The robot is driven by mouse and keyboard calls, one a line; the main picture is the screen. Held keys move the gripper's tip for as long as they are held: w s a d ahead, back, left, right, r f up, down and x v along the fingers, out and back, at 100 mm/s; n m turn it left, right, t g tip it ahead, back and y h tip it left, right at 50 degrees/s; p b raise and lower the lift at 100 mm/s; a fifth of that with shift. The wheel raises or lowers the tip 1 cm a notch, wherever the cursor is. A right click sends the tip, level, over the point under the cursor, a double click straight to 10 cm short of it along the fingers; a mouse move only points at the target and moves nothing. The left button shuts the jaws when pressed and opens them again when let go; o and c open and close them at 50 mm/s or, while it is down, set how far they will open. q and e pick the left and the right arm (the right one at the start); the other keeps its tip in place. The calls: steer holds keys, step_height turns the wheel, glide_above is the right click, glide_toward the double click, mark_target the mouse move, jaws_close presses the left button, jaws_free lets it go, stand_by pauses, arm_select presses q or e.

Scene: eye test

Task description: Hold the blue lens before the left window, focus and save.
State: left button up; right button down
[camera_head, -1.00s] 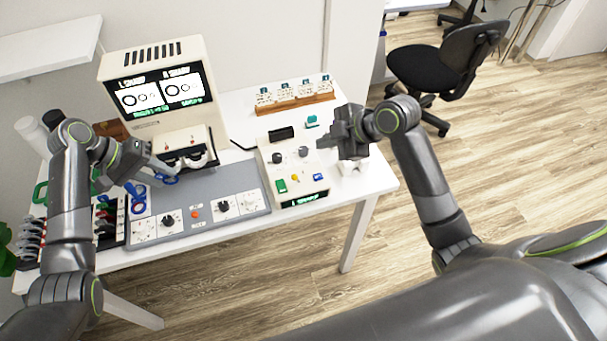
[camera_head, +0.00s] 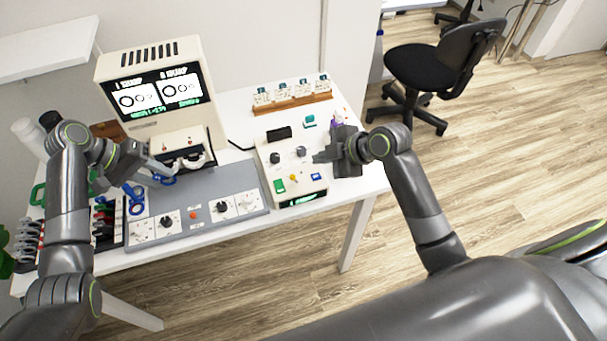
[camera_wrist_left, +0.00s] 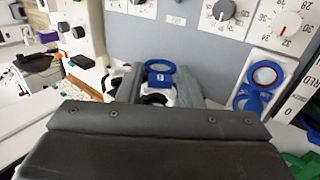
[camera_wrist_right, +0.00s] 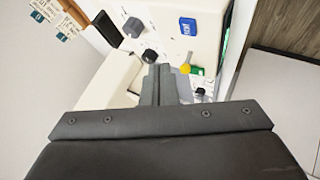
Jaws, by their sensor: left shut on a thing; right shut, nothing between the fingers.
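The cream viewer (camera_head: 155,70) stands at the back left, its lit screen showing two panels of ring patterns. White-framed windows (camera_head: 203,160) sit below its screen. My left gripper (camera_head: 155,168) is shut on a blue lens (camera_head: 168,181), close to the left window; the arm partly hides that window. The lens ring also shows between the fingers in the left wrist view (camera_wrist_left: 160,64); I cannot tell exact alignment. My right gripper (camera_head: 318,157) is shut and empty beside the control box (camera_head: 270,178).
Racks with red and green pieces stand far left. A wooden rack (camera_head: 292,104) with cards is at the back. White table shows bare at the right front.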

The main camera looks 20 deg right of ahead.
mark_target(321, 178)
steer(key=shift+f, duration=1.8)
steer(key=shift+f, duration=0.1)
stand_by(0.6)
steer(key=shift+f, duration=0.3)
steer(key=shift+f, duration=0.4)
stand_by(0.7)
steer(key=shift+r, duration=0.85)
steer(key=shift+r, duration=2.5)
